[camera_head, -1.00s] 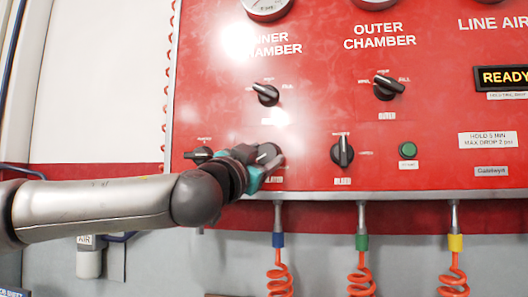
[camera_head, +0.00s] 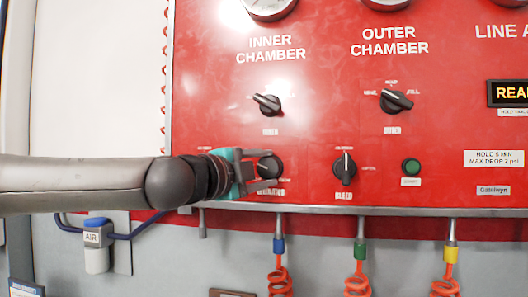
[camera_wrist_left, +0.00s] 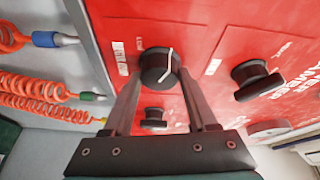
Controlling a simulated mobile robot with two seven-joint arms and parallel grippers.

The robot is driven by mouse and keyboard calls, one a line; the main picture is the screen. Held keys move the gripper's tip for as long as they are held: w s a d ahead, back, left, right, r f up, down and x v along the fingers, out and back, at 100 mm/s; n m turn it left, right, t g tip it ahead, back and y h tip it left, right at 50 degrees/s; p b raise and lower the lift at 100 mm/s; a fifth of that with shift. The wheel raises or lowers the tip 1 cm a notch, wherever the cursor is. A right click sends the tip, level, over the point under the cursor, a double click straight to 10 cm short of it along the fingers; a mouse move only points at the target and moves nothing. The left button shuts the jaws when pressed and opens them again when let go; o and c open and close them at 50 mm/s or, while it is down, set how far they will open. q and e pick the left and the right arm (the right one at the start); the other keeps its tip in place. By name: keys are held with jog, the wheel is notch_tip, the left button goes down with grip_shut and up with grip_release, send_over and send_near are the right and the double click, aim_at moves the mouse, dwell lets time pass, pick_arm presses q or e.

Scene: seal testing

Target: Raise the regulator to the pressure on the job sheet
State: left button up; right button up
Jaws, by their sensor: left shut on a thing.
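The black round regulator knob (camera_head: 271,168) sits low on the red panel, above the label "REGULATOR". My left gripper (camera_head: 260,170) reaches it from the left and is shut on it. In the left wrist view, the knob (camera_wrist_left: 157,66) with a white pointer line lies between the two fingertips (camera_wrist_left: 158,78). The inner chamber gauge (camera_head: 269,8) and outer chamber gauge (camera_head: 388,3) are cut off by the top edge, so no reading shows. My right gripper is not in view.
Nearby on the panel are the inner selector (camera_head: 267,104), outer selector (camera_head: 396,101), bleed knob (camera_head: 345,168) and green button (camera_head: 411,166). Orange coiled hoses (camera_head: 279,278) hang below. A label reads "HOLD 5 MIN, MAX DROP 2 psi" (camera_head: 494,158).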

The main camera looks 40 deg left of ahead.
pick_arm(q)
jog(key=shift+r+m+g+p, duration=0.1)
jog(key=shift+m+g+p, duration=0.5)
jog(key=shift+m+p, duration=1.15)
jog(key=o, duration=1.4)
jog(key=shift+c, duration=0.2)
